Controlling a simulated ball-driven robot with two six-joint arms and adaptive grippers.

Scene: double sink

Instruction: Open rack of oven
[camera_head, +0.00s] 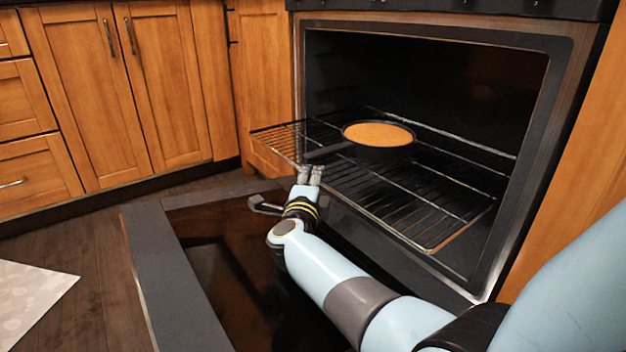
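The oven (585,75) stands with its door (165,265) folded down flat in front of it. A wire rack (282,136) juts out of the oven at the left and sits skewed. A dark pan (385,151) with an orange-brown filling rests on the racks' wires, its handle pointing left. My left gripper is not in view.
Wooden cabinets (165,85) and drawers (30,180) line the back left. A pale mat (30,300) lies on the dark floor (100,255) at the left. The lowered door fills the space before the oven. My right arm crosses over the door.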

